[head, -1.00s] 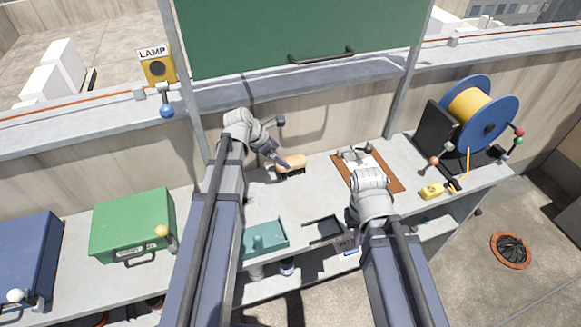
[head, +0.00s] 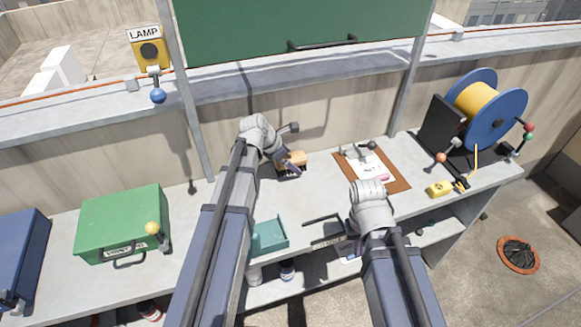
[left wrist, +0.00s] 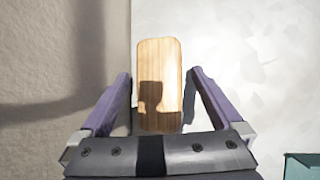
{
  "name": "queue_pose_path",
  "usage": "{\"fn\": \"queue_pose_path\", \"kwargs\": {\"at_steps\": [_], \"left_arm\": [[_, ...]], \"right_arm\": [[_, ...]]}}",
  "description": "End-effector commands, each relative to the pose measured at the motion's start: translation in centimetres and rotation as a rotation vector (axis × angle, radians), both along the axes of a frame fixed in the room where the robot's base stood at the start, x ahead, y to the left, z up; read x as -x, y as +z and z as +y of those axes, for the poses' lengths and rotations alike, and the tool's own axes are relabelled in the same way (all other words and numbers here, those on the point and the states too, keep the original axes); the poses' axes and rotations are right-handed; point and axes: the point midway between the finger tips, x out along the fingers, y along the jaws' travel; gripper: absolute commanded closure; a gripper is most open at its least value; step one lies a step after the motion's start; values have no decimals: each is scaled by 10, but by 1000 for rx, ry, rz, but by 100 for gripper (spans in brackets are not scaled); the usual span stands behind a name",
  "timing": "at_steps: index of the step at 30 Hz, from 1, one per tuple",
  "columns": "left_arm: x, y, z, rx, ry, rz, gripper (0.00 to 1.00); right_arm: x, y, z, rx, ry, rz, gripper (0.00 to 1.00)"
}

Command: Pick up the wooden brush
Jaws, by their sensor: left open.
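The wooden brush (head: 293,160) lies on the grey bench near the back wall, light wood on top with dark bristles underneath. In the left wrist view its wooden back (left wrist: 159,85) lies lengthwise between the two purple fingers. My left gripper (head: 287,165) is at the brush; in the left wrist view the gripper (left wrist: 158,90) is open, with a finger on each side and a gap to the wood. How high the fingers are above the bench is hard to tell. My right arm reaches in at the lower right; its fingers are hidden.
A clipboard (head: 398,179) lies right of the brush, and a teal tray (head: 270,237) stands in front. A green case (head: 122,222) is at left, a cable reel (head: 497,112) at right. The back wall (head: 330,118) rises close behind the brush.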

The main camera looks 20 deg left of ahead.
Motion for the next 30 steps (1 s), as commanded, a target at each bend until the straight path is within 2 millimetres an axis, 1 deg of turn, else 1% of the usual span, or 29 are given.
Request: {"fn": "queue_pose_path", "kwargs": {"at_steps": [5, 30], "left_arm": [[0, 1, 0, 0, 0, 0, 0], [0, 1, 0, 1, 0, 1, 94]], "right_arm": [[0, 1, 0, 0, 0, 0, 100], [0, 1, 0, 0, 0, 0, 100]]}}
